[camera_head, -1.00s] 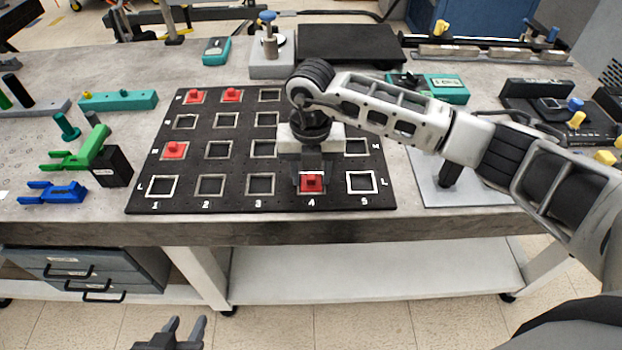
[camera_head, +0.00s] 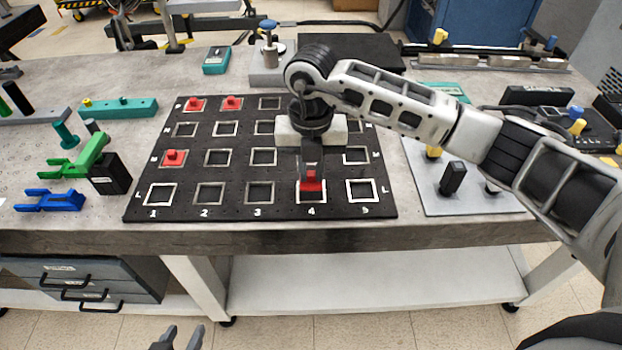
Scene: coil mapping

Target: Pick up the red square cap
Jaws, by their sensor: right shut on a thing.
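A red square cap (camera_head: 311,186) is at the white square frame in column 4 of the front row, on the black board (camera_head: 236,203). My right gripper (camera_head: 311,172) is directly above that frame and shut on this cap. The gripper hides part of the cap, and I cannot tell whether it is lifted clear. Other red caps sit in frames at the back left (camera_head: 195,104), beside it (camera_head: 232,103), and at the left of a nearer row (camera_head: 174,158). My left gripper (camera_head: 178,338) is open and empty at the bottom edge, in front of the table.
Green and blue fork-shaped parts (camera_head: 52,201) lie left of the board. A teal bar (camera_head: 119,107) is behind them. A grey plate (camera_head: 470,195) with upright pegs is right of the board. The front row's other frames are empty.

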